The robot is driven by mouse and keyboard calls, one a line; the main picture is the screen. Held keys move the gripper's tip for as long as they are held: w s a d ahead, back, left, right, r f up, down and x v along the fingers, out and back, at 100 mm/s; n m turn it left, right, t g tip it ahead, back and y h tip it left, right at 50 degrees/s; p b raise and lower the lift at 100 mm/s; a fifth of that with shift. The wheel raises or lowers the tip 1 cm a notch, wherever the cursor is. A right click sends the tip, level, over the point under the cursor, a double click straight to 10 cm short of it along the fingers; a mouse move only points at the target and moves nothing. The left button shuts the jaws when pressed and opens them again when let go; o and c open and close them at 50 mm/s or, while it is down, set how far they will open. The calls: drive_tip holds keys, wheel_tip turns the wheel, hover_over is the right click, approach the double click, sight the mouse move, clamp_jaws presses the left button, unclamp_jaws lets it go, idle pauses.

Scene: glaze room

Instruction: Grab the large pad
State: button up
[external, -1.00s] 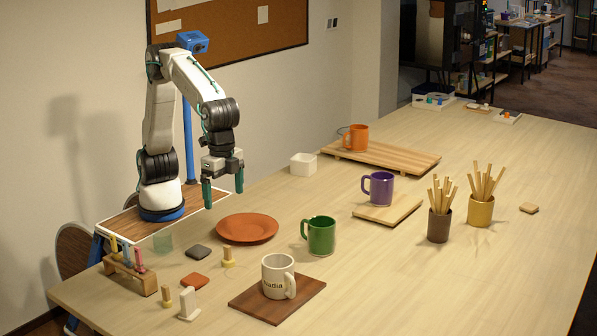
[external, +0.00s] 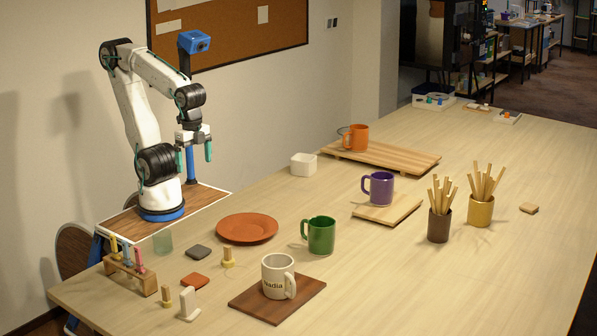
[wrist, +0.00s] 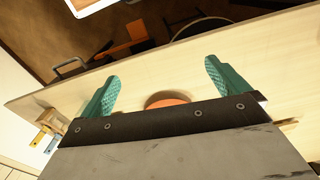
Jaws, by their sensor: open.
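Three small flat pads lie on the table. A dark grey pad (external: 198,252) lies in front of the terracotta plate. An orange-red pad (external: 195,281) lies nearer the front edge. A pale wooden pad (external: 529,208) lies far to the right. I cannot tell by sight which one counts as the large pad. My gripper (external: 196,150) is open and empty, high above the left side of the table and well away from all three pads. Its teal fingers are spread in the wrist view (wrist: 162,70), which shows no pad clearly.
The terracotta plate (external: 247,228), a green mug (external: 320,236) and a white mug (external: 278,277) on a dark board (external: 305,302) stand near the pads. A tube rack (external: 130,275), small pegs and a greenish glass (external: 163,242) are at front left. The right foreground is clear.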

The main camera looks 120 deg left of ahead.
drive_tip(key=s+a, duration=0.1)
drive_tip(key=s+n+t, duration=0.1)
drive_tip(key=shift+s+a+r, duration=0.3)
drive_tip(key=shift+a+r, duration=0.05)
drive_tip(key=shift+a, duration=0.05)
drive_tip(key=c, duration=1.4)
drive_tip(key=shift+o, duration=0.2)
